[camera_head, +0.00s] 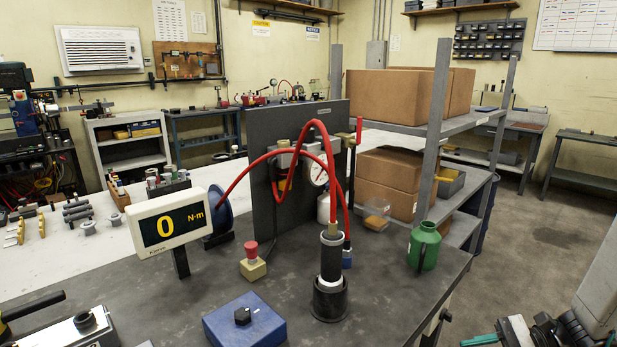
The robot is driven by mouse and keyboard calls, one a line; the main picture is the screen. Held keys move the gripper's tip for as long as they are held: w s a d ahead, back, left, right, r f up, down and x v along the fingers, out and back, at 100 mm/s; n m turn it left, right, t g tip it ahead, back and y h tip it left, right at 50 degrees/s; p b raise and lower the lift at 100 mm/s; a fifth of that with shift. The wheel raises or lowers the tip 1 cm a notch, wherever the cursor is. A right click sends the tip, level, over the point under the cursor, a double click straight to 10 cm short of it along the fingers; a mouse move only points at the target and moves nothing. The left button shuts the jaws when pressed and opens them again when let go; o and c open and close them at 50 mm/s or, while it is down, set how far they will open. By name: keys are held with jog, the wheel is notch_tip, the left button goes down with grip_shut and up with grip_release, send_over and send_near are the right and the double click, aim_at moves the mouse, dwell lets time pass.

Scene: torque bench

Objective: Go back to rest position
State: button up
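What seems to be my gripper (480,340) shows at the bottom right edge, beside the bench's front right corner. A grey part of my arm (601,285) rises at the right edge. The black and grey torque tool (331,262) stands upright in a black round holder (329,300) on the dark bench (400,305), with a red hose from its top. The display (168,220) reads 0 N·m.
A blue box with a knob (244,322), a red-topped button (252,262) and a green bottle (424,246) stand on the bench. A grey panel (270,190) rises behind. A shelf post (434,125) stands at the right. Open floor (560,230) lies right of the bench.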

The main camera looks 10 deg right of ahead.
jog(key=s+a+r+n+h, duration=0.3)
jog(key=s+r+n+h, duration=0.1)
jog(key=r, duration=0.3)
jog(key=s+a+r+n+g+h, duration=0.1)
jog(key=s+a+r+n+h, duration=0.3)
jog(key=r, duration=0.4)
jog(key=s+a+r+n+h, duration=0.4)
jog(key=r+n+h, duration=0.2)
jog(key=r+n, duration=0.1)
jog(key=shift+s+a+r+n+g, duration=0.15)
jog(key=shift+s+a+n+g, duration=0.05)
jog(key=shift+s+n+g, duration=0.15)
